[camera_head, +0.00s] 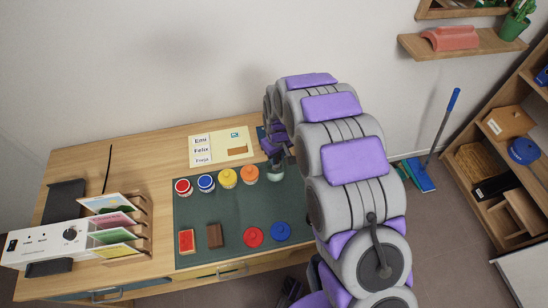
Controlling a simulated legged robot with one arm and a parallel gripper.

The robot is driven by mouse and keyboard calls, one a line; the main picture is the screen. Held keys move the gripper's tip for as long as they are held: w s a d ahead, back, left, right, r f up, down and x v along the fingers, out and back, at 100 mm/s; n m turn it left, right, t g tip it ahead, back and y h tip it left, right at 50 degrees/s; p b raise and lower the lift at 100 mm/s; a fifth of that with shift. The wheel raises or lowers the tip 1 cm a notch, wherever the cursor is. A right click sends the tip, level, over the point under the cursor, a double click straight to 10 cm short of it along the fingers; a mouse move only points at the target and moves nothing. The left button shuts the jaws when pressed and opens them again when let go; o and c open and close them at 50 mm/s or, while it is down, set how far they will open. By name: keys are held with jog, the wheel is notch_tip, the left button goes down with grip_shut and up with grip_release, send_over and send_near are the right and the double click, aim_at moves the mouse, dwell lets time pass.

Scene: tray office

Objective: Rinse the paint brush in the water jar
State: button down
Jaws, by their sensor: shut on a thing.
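My gripper (276,153) is at the back right of the dark green mat (228,212), just above a small pale jar (276,175), which looks like the water jar. The gripper is shut on a slim thing, taken as the paint brush. The brush itself is too small and too hidden by my gripper and arm to make out. I cannot tell whether its tip is inside the jar or above it.
A red jar (183,187), blue jar (206,183), yellow jar (228,178) and orange jar (250,174) stand left of the pale jar. Red (253,237) and blue (281,231) lids lie in front. A card rack (139,218) stands at left.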

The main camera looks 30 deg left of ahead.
jog(key=shift+a+r+p, duration=0.25)
jog(key=shift+r, duration=0.25)
jog(key=shift+a+r+p, duration=0.2)
jog(key=shift+a+r, duration=0.05)
jog(key=shift+r, duration=0.25)
jog(key=shift+d+r+p, duration=0.2)
jog(key=shift+r+p, duration=0.05)
jog(key=shift+r, duration=0.55)
jog(key=shift+d+r+p, duration=0.2)
jog(key=shift+r+p, duration=0.05)
jog(key=shift+r, duration=0.55)
jog(key=shift+a+r, duration=0.1)
jog(key=shift+r, duration=0.5)
jog(key=shift+a+r, duration=0.2)
jog(key=shift+d, duration=0.2)
jog(key=shift+a, duration=0.1)
jog(key=shift+r+p, duration=0.15)
jog(key=shift+p, duration=0.2)
jog(key=shift+r+p, duration=0.65)
jog(key=shift+r, duration=1.25)
